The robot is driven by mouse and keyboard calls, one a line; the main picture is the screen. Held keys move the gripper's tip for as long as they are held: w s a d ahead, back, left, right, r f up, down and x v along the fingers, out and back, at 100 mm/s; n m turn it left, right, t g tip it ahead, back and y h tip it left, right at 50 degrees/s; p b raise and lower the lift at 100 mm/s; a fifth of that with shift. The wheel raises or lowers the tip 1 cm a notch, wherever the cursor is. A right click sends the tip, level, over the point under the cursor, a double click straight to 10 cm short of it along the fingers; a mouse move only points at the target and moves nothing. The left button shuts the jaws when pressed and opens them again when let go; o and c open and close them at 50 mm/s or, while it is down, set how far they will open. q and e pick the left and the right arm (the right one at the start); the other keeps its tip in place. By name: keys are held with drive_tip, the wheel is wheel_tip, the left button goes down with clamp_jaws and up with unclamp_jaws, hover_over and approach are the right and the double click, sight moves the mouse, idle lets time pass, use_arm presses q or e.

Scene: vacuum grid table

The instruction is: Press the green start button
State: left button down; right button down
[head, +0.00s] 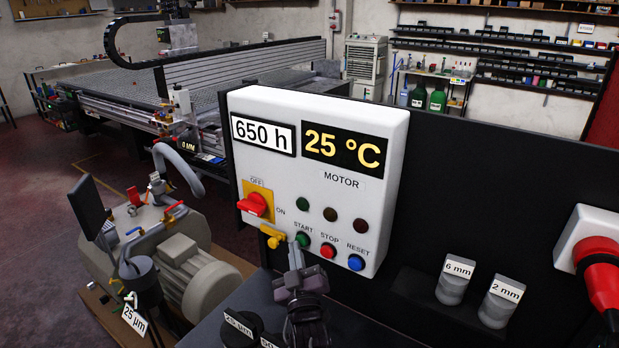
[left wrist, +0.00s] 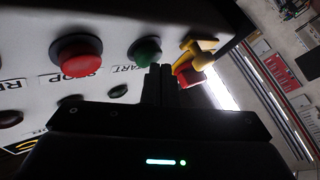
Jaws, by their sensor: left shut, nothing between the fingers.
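The green start button (head: 303,240) sits on the lower part of a white control box (head: 390,130), under the START label. My left gripper (head: 293,246) is shut and empty, its fingertips just left of and below the button in the head view. In the left wrist view the green button (left wrist: 145,51) is just beyond and left of the closed fingertips (left wrist: 159,68). I cannot tell whether the fingertips touch it. My right gripper is not in view.
The red stop button (head: 328,251) and blue reset button (head: 356,262) are to the right of the green one. A red rotary switch (head: 252,204) and a yellow part (head: 272,236) are to its left. Two grey weights (head: 453,285) (head: 500,302) stand on a ledge at right.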

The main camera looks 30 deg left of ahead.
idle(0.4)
use_arm(q)
drive_tip(key=shift+w+b, duration=0.3)
drive_tip(key=shift+w, duration=0.1)
drive_tip(key=shift+s, duration=0.35)
idle(0.4)
drive_tip(key=s+p, duration=0.2)
drive_tip(key=s, duration=0.4)
drive_tip(key=shift+a+p, duration=0.25)
drive_tip(key=shift+p, duration=0.05)
